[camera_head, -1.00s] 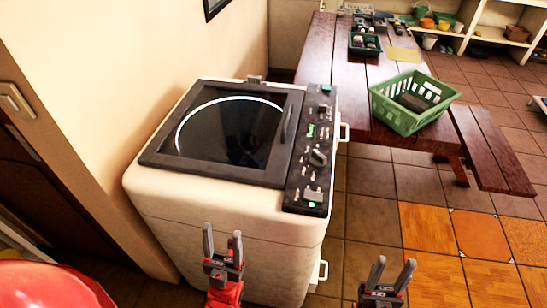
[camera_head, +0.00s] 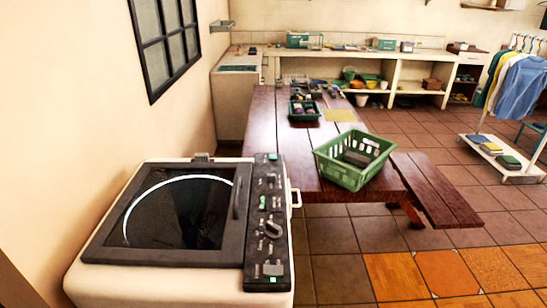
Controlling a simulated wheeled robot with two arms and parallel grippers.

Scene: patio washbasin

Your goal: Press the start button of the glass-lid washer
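The glass-lid washer (camera_head: 110,280) stands at the lower left, a cream body with a dark glass lid (camera_head: 178,215) that is closed. Its black control panel (camera_head: 258,240) runs along the right side of the lid. The panel carries a dark knob (camera_head: 273,229), several small switches and green-lit parts. A pale button with a green light (camera_head: 271,270) sits at the panel's near end. Another green-lit part (camera_head: 272,158) is at the far end. The labels are too small to read. Neither of my grippers shows in this view.
A wooden picnic table (camera_head: 262,130) with a bench (camera_head: 436,190) stands behind and right of the washer. A green basket (camera_head: 353,175) and a smaller green tray (camera_head: 304,118) are on it. A clothes rack (camera_head: 525,170) is at the right. The tiled floor at lower right is clear.

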